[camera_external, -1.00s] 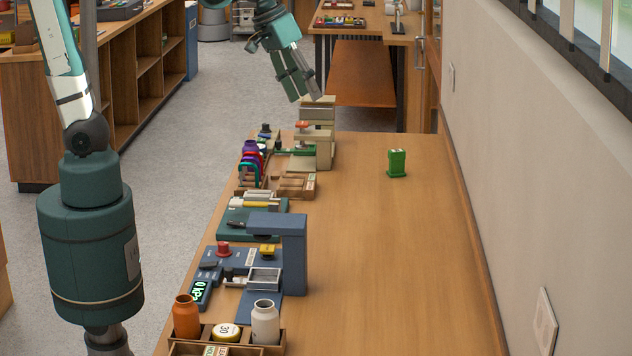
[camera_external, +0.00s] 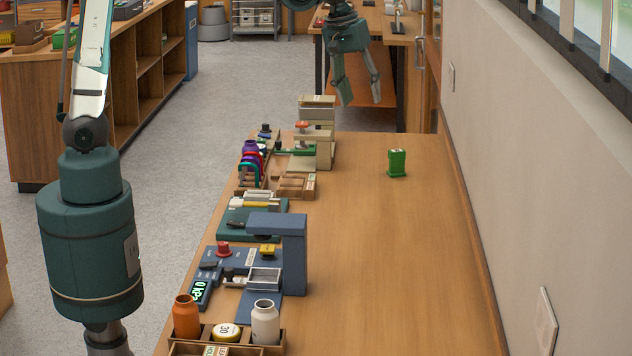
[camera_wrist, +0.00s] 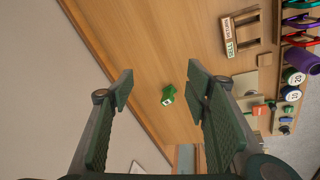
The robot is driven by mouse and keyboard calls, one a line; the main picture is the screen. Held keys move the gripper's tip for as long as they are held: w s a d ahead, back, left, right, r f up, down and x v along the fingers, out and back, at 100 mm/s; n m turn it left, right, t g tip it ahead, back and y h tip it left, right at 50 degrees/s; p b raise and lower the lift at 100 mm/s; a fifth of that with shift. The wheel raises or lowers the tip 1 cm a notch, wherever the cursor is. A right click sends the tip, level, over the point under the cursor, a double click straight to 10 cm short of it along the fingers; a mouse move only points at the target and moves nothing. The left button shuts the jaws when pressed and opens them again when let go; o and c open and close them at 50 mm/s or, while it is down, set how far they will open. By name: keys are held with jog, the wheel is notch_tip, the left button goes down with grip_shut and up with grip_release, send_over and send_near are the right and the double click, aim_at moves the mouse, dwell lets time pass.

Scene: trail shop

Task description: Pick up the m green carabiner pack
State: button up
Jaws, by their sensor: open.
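A small green pack (camera_external: 397,162) with a pale top stands alone on the wooden counter, right of the row of equipment. In the wrist view the green pack (camera_wrist: 168,95) shows between my fingers, farther off, with a white mark on one end. Its size lettering is too small to read. My gripper (camera_external: 361,102) is open and empty, in the air toward the far end of the counter and apart from the pack. In the wrist view my gripper (camera_wrist: 162,85) has its two fingers spread wide.
A beige press (camera_external: 318,130), a rack of coloured carabiners (camera_external: 251,167), a blue stand (camera_external: 292,250) and bottles (camera_external: 265,322) line the counter's left side. A wall (camera_external: 510,190) bounds the right. The counter (camera_external: 400,260) is clear around and in front of the pack.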

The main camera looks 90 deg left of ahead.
jog(key=w+a+f+n+g, duration=0.1)
jog(key=w+a+f+n, duration=0.3)
jog(key=w+a+f, duration=0.5)
jog(key=n+g+p, duration=0.2)
jog(key=n, duration=0.2)
send_over(397, 161)
jog(key=a, duration=0.1)
jog(key=shift+h, duration=0.4)
notch_tip(397, 161, down, 10)
jog(key=shift+a+f, duration=0.1)
jog(key=shift+f, duration=0.1)
jog(key=shift+w+a+f+n, duration=0.1)
jog(key=shift+a+f+n, duration=0.1)
jog(key=shift+n, duration=0.1)
jog(key=shift+d, duration=0.1)
jog(key=shift+f+b, duration=0.3)
jog(key=shift+f, duration=0.95)
jog(key=shift+f, duration=0.1)
jog(key=shift+f, duration=2.5)
